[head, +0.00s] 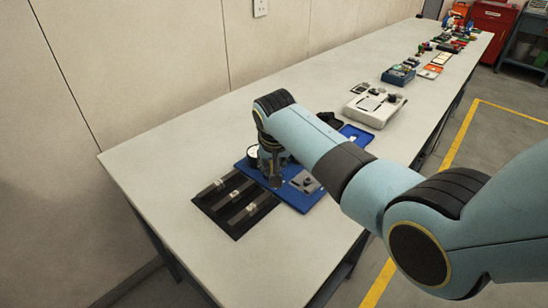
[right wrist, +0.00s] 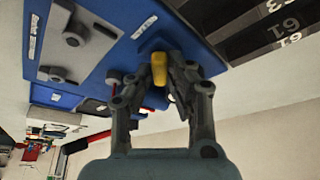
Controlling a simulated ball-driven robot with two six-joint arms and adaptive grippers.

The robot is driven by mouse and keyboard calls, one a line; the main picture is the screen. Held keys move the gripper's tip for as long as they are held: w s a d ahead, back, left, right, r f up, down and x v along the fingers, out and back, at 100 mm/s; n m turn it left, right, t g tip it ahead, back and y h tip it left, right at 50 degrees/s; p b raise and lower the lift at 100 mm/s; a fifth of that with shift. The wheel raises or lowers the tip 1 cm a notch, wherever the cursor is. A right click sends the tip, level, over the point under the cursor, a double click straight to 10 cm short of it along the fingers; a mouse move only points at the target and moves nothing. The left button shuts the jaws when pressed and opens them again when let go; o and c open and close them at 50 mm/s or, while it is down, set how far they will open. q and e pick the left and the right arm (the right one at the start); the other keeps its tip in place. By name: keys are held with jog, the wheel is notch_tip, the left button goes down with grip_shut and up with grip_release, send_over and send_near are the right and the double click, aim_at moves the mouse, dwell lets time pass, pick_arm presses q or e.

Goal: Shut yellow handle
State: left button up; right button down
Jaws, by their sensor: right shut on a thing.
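The yellow handle (right wrist: 159,68) shows in the right wrist view, between the fingers of my right gripper (right wrist: 160,82), near the edge of a blue board (right wrist: 110,15). The fingers are closed on it from both sides. Part of its mount is hidden behind the fingers. In the head view my right gripper (head: 272,176) points down over the same blue board (head: 300,206), and my own arm and gripper hide the handle there. My left gripper is not in view.
A grey clamp-like block (head: 304,182) sits on the board beside my gripper. A black mat with several labelled strips (head: 236,232) lies in front. A white case (head: 374,112) and other kits stand farther along the bench. The bench's near left is clear.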

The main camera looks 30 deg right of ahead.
jog(key=shift+w+a+m+h, duration=0.1)
jog(key=shift+m+h, duration=0.3)
jog(key=shift+m, duration=0.5)
jog(key=shift+m+g+h, duration=0.3)
jog(key=shift+m, duration=0.6)
jog(key=m+g+b, duration=0.1)
jog(key=m, duration=0.2)
jog(key=shift+w+a+h+b, duration=0.1)
jog(key=shift+h+b, duration=0.3)
jog(key=shift+m+g+b, duration=0.4)
jog(key=shift+m+b, duration=0.15)
jog(key=shift+m, duration=0.65)
jog(key=c, duration=1.3)
grip_release()
